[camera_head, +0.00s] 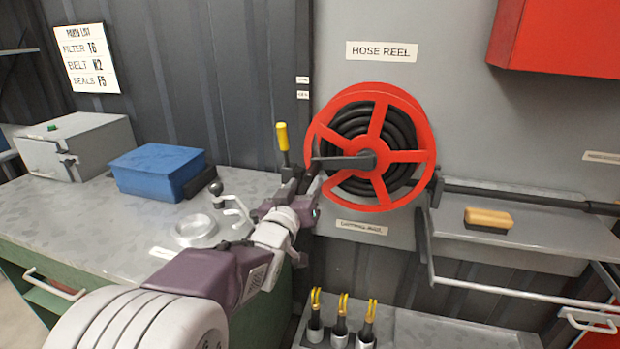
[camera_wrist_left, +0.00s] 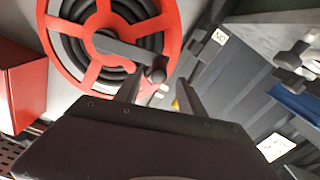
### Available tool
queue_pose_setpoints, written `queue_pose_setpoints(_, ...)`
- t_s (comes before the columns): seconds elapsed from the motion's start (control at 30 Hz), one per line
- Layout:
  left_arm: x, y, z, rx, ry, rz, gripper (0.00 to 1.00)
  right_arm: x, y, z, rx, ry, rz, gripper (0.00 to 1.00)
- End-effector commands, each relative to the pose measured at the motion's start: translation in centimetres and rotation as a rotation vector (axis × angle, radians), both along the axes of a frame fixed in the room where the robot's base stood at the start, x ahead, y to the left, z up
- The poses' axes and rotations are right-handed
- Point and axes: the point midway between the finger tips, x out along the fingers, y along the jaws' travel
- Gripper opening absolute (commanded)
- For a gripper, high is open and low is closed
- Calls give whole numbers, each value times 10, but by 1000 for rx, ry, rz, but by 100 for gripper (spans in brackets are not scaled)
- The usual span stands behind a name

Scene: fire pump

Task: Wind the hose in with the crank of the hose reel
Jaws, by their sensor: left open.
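The hose reel (camera_head: 418,128) is a red spoked wheel with black hose (camera_head: 401,128) wound in it, mounted on the grey wall. Its dark grey crank (camera_head: 340,162) points left from the hub. In the left wrist view, the crank arm (camera_wrist_left: 128,54) ends in a dark grip (camera_wrist_left: 157,75). My left gripper (camera_head: 305,178) is open at the crank's left end. In the left wrist view, its fingers (camera_wrist_left: 158,88) stand on either side of the grip; I cannot tell how deep the grip sits between them. My right gripper is not in view.
A yellow-handled lever (camera_head: 283,137) stands just left of my gripper. A blue box (camera_head: 158,172), a grey box (camera_head: 75,147) and a metal ring (camera_head: 195,231) are on the left bench. A shelf (camera_head: 560,238) with a brush (camera_head: 489,218) is at right. Yellow-tipped tools (camera_head: 342,318) stand below.

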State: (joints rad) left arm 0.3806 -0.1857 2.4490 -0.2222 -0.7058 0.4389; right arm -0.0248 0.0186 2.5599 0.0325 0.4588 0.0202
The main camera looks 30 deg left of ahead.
Motion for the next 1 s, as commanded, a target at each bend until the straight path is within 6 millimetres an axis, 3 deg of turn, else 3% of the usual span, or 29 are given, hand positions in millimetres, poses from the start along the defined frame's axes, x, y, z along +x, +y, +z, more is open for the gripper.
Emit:
queue_pose_setpoints(0.1,26,5,-2,-2,2,-2,47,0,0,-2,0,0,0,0)
queue_pose_setpoints(0.3,57,13,-1,1,2,-1,47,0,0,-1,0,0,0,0)
queue_pose_setpoints(0.63,65,15,0,1,1,-1,47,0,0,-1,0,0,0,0)
queue_pose_setpoints(0.67,65,15,0,1,1,-1,44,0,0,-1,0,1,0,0)
queue_pose_setpoints(0.8,65,15,0,1,1,-1,5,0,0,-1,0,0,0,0)
queue_pose_setpoints(0.83,65,15,-1,1,1,-1,0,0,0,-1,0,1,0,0)
queue_pose_setpoints(1.0,65,15,-1,0,1,-1,0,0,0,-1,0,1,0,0)
